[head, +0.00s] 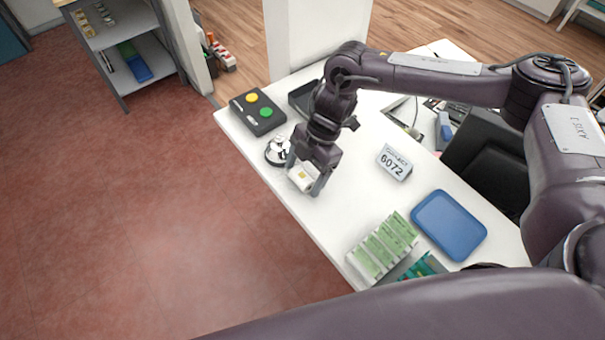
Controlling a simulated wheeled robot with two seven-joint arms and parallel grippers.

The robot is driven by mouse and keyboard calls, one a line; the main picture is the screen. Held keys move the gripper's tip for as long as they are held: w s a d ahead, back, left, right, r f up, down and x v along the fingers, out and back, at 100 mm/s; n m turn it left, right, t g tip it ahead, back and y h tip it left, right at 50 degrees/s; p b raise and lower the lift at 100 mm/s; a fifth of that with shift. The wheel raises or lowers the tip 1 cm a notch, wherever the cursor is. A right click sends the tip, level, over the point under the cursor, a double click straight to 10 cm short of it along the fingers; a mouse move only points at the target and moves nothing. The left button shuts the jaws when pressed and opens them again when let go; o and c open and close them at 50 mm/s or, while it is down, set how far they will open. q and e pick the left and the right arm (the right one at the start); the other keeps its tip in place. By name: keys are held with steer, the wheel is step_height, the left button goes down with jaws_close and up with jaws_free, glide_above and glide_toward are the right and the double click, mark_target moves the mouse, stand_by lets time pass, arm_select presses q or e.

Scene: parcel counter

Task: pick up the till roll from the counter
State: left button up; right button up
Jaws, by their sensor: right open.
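The till roll (300,177) is a small white roll with a yellowish middle, on the white counter (336,212) near its front left edge. My right gripper (304,188) reaches down over it from above. Its two fingers are apart, one on either side of the roll, and partly hide it. I cannot tell whether the fingers touch the roll. My left gripper is out of view.
A service bell (278,151) stands just left of the right gripper. A black box with yellow and green buttons (258,112) is behind it. A number sign (394,162), a blue tray (449,225) and a rack of green-and-white packets (383,246) stand to the right.

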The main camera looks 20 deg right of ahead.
steer(key=shift+a, duration=0.1)
steer(key=c, duration=1.1)
steer(key=shift+o, duration=0.2)
steer(key=shift+r, duration=0.1)
